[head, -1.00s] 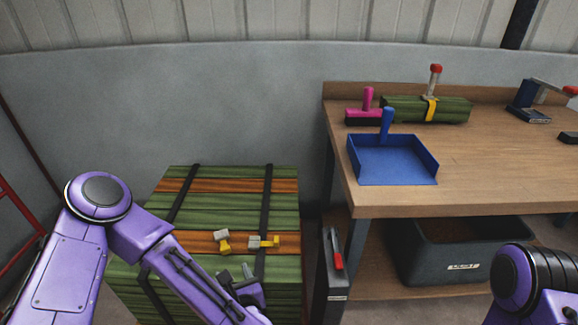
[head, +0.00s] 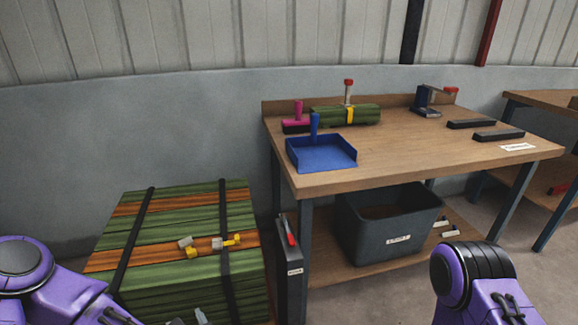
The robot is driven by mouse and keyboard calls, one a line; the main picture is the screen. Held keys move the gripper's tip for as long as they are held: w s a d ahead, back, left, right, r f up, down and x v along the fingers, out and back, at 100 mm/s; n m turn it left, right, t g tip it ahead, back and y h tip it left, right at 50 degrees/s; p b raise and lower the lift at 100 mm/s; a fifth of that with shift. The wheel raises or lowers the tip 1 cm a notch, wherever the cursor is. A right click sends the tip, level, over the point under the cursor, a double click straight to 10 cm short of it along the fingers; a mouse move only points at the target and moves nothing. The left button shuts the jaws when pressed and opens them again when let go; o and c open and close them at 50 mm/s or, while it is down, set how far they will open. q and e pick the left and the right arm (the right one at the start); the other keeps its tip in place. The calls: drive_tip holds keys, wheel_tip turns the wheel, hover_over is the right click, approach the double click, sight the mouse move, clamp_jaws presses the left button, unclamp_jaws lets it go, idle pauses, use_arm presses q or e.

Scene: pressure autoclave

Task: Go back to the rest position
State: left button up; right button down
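My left arm (head: 62,298) enters at the bottom left of the head view, in front of the strapped green and orange stack. Only small grey tips of my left gripper (head: 190,319) show at the bottom edge, low in front of the stack; I cannot tell how far apart the fingers are. My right arm (head: 470,280) shows as a purple and black joint at the bottom right, in front of the workbench. My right gripper is out of view.
The strapped stack (head: 182,222) bears two yellow and grey clamps (head: 229,241). The workbench (head: 420,150) holds a blue dustpan (head: 320,155), a pink-handled brush (head: 298,118), a green bundle (head: 335,114) and a press (head: 428,104). A dark bin (head: 385,225) sits on its lower shelf.

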use_arm(q)
drive_tip(key=s+d+f+m+h, duration=0.1)
drive_tip(key=d+f+m+h, duration=0.15)
drive_tip(key=m, duration=0.55)
drive_tip(key=d+f+m+h, duration=0.2)
drive_tip(key=f+m+h, duration=0.15)
drive_tip(key=m, duration=0.55)
drive_tip(key=s+a+f+m+g, duration=0.2)
drive_tip(key=s+f+m+g, duration=0.1)
drive_tip(key=s+f+m, duration=0.4)
drive_tip(key=s+a+f+m+g, duration=0.3)
drive_tip(key=s+f+m, duration=0.2)
drive_tip(key=s+m, duration=0.25)
drive_tip(key=s+a+m+g+y+p, duration=0.1)
drive_tip(key=s+a+m+g+p, duration=0.1)
drive_tip(key=s+a+m, duration=0.45)
wheel_tip(320, 180, up, 12)
drive_tip(key=w+a+n+p, duration=0.1)
drive_tip(key=w+n+p, duration=0.1)
drive_tip(key=p, duration=1)
drive_tip(key=shift+r, duration=0.25)
use_arm(e)
wheel_tip(320, 180, up, 14)
drive_tip(key=shift+w, duration=0.3)
use_arm(q)
drive_tip(key=shift+w, duration=0.1)
